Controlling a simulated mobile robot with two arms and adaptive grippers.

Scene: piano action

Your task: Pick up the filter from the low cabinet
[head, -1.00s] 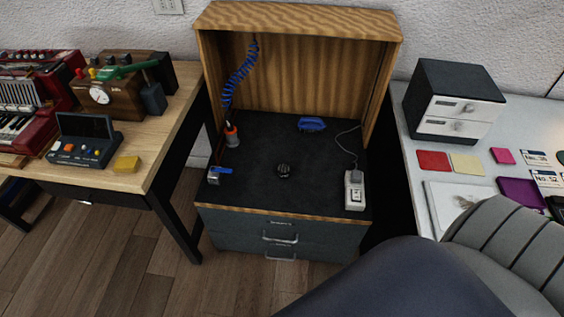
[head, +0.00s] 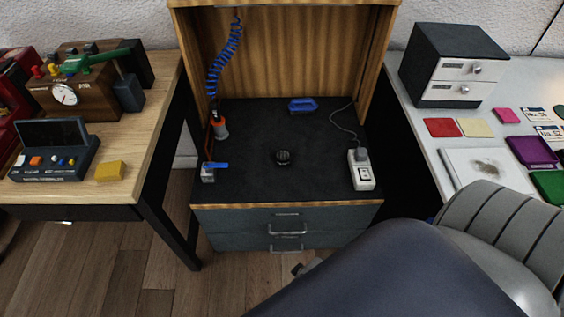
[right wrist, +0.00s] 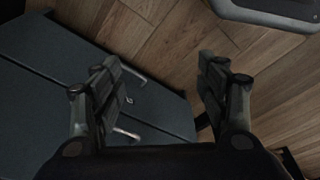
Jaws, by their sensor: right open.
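The low cabinet (head: 245,178) stands in the middle of the head view, with a dark top and a wooden hood. A small black, round, ribbed piece, apparently the filter (head: 283,157), lies near the middle of its top. My right gripper (right wrist: 160,78) is open and empty in the right wrist view, with floor and the cabinet's drawer fronts (right wrist: 65,85) beyond its fingers. In the head view my right arm hides most of the lower right, and the gripper is apart from the filter. My left gripper is not in view.
Around the filter are a blue-handled piece (head: 303,105), a white corded device (head: 361,170), a small blue-topped tool (head: 211,170) and an orange-based item with a blue coiled hose (head: 219,128). Wooden desk (head: 150,150) left, white table (head: 420,150) and grey chair (head: 490,230) right.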

